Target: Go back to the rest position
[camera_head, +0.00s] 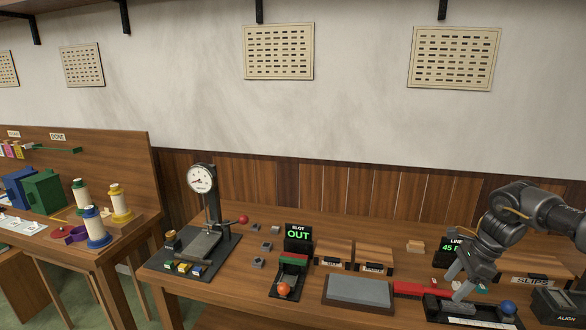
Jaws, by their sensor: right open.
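My right gripper (458,280) hangs at the right of the table, with its fingers pointing down over a black tray (435,311). Its jaws are open, and I see nothing held between them. The arm comes in from the right edge. A red bar (415,289) lies just left of the fingers; I cannot tell whether they touch. My left gripper is not in view.
A dial gauge stand (213,215) with a red-knobbed lever stands at the table's left. A side bench (125,240) with spools stands at left.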

